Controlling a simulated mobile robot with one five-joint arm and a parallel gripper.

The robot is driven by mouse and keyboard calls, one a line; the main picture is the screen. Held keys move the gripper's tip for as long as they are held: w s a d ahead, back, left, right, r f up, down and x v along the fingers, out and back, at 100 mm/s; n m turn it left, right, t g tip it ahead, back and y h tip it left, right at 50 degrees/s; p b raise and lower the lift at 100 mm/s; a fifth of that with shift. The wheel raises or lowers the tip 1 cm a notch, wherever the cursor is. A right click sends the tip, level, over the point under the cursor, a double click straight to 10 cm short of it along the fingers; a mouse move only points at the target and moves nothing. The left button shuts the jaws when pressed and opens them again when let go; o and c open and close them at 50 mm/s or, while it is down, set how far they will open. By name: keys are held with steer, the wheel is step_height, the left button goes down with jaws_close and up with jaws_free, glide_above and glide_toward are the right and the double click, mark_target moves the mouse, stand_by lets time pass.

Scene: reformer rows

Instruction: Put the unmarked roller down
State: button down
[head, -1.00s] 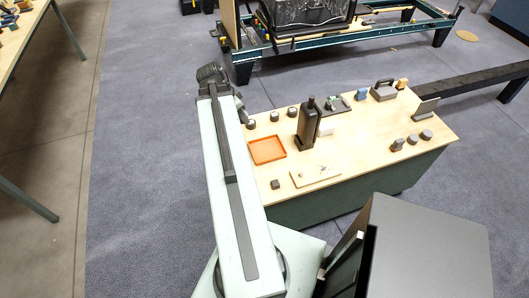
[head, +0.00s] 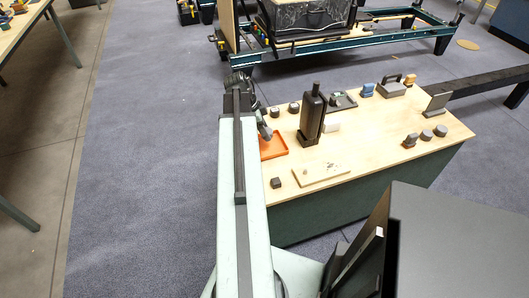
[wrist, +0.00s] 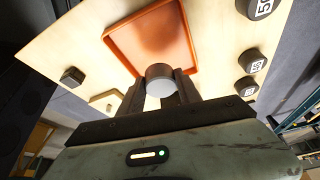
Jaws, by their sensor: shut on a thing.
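My gripper (wrist: 160,92) is shut on a grey cylindrical roller (wrist: 160,74), seen end-on between the two fingers in the wrist view. No mark shows on its visible face. The roller overlaps the near corner of an orange tray (wrist: 108,45) in that view; I cannot tell its height above it. In the head view my gripper (head: 265,132) is at the left edge of the tray (head: 279,149), which my arm partly covers. The tray looks empty.
Dark rollers with white number labels (wrist: 251,62) stand right of the tray in the wrist view. On the wooden table (head: 365,150) are a black bottle (head: 312,115), a pale board (head: 322,174), a small dark block (head: 276,183) and several grey pieces (head: 427,134) at right.

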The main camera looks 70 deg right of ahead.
mark_target(265, 147)
step_height(265, 147, down, 6)
steer(key=b, duration=0.4)
steer(key=shift+r, duration=0.2)
steer(key=shift+f, duration=0.2)
steer(key=c, duration=0.8)
jaws_free()
steer(key=shift+c, duration=0.2)
steer(key=shift+r+p, duration=0.45)
steer(key=shift+r, duration=0.15)
steer(key=p+v, duration=1)
steer(key=v, duration=0.1)
steer(key=shift+w+a, duration=0.15)
steer(key=shift+w, duration=0.05)
